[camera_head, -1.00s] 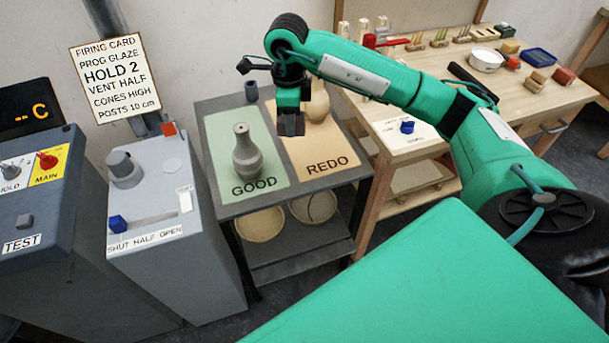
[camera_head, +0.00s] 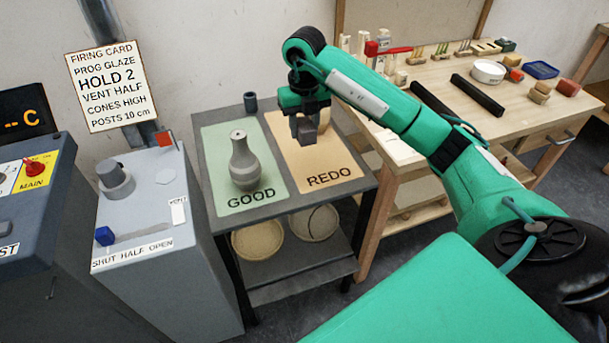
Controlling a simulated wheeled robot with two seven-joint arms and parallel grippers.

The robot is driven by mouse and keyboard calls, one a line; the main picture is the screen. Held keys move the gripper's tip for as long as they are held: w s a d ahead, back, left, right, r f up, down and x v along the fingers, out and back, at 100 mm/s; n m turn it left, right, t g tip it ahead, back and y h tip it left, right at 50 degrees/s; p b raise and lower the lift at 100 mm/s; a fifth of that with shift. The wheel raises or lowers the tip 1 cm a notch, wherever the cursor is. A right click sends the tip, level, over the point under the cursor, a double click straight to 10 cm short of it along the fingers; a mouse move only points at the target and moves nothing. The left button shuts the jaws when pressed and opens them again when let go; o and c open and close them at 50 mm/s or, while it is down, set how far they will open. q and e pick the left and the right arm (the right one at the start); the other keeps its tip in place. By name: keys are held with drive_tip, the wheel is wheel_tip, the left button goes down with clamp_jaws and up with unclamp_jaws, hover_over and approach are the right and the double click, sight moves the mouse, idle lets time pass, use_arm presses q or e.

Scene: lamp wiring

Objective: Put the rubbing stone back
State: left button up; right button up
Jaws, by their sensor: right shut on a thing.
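My right gripper (camera_head: 305,120) hangs down above the tan REDO mat (camera_head: 335,165). It is shut on a small dark grey block, the rubbing stone (camera_head: 307,135), which shows below the fingers and looks clear of the mat. A grey vase (camera_head: 243,165) stands upright on the green GOOD mat (camera_head: 215,175), to the left of the gripper. A round tan pot on the REDO mat is mostly hidden behind the gripper. My left gripper is out of view.
A small dark cup (camera_head: 250,102) stands at the grey table's back edge. Two baskets (camera_head: 258,240) sit on its lower shelf. The wooden workbench (camera_head: 450,85) at right holds a white bowl (camera_head: 489,71), blocks and dark bars. A grey control box (camera_head: 150,220) stands at left.

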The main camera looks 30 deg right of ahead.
drive_tip(key=p, duration=0.1)
hover_over(305, 181)
wheel_tip(305, 181, down, 12)
drive_tip(key=shift+a+f, duration=0.1)
wheel_tip(305, 181, down, 3)
drive_tip(key=shift+f+p, duration=0.15)
drive_tip(key=shift+p, duration=0.2)
drive_tip(key=shift+f, duration=0.2)
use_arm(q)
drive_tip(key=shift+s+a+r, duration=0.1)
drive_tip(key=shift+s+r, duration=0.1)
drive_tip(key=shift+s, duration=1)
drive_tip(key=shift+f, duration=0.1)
use_arm(e)
drive_tip(key=shift+f, duration=0.1)
drive_tip(key=o, duration=0.9)
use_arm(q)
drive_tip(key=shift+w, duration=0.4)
use_arm(e)
drive_tip(key=shift+o, duration=0.2)
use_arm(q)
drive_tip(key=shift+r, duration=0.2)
